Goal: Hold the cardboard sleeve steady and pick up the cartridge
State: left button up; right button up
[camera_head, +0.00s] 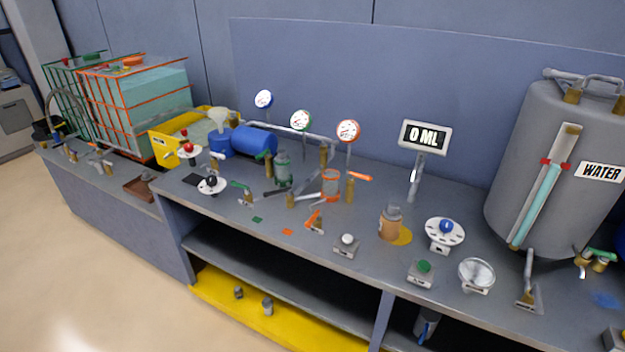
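A tan-brown cylinder that looks like the cardboard sleeve (389,229) stands upright on the bench. A grey top that looks like the cartridge (393,211) sticks up out of it. The lower part of the cartridge is hidden inside the sleeve. Neither of my grippers shows in the head view, and nothing is touching the sleeve or the cartridge.
A yellow disc (404,237) lies beside the sleeve. A white dial with a blue knob (445,229) stands to its right, and a "0 ML" display (425,137) behind. A button box (346,246) is front left. A grey water tank (540,120) fills the right.

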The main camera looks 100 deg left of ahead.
aim_at(392, 212)
jog(key=u, duration=2.2)
